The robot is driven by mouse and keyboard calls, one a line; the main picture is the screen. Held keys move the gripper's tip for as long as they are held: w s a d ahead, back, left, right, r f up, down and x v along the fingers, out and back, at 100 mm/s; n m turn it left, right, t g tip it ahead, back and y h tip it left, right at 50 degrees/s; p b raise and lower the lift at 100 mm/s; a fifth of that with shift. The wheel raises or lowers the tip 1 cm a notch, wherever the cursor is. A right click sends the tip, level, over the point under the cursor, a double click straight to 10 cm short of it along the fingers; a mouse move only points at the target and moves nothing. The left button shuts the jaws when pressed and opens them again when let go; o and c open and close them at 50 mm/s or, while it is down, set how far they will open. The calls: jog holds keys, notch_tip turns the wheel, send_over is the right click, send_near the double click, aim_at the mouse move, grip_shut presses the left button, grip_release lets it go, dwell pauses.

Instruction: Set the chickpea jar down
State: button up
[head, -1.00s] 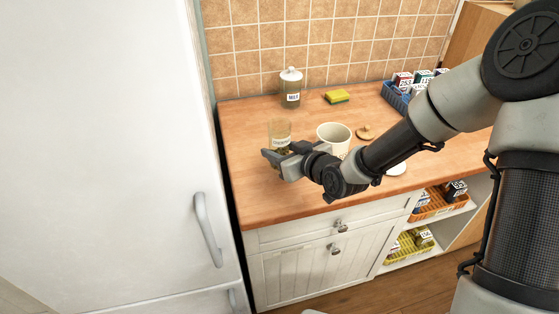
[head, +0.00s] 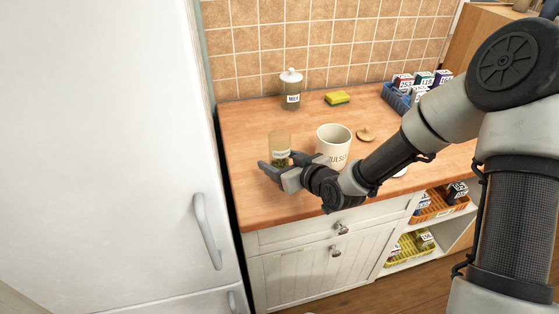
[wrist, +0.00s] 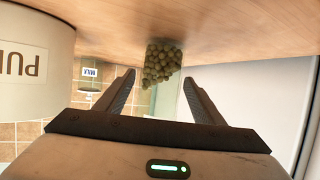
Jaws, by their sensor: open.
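The chickpea jar (head: 281,143) is a clear glass with a pale label and chickpeas in its lower part. It stands upright on the wooden counter near the left end. In the wrist view, which is upside down, the jar (wrist: 165,65) meets the counter and stands between the two fingers. My gripper (head: 270,168) is open around the jar, low over the counter. In the wrist view my gripper (wrist: 160,82) shows a gap on the left finger's side; the right finger is close to the glass. The fingers partly hide the jar's base in the head view.
The fridge (head: 110,150) borders the counter's left side.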

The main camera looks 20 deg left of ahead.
jog(key=shift+r, duration=0.25)
jog(key=shift+s+d, duration=0.2)
jog(key=shift+d, duration=0.15)
jog(key=p+v, duration=0.1)
jog(key=v, duration=1)
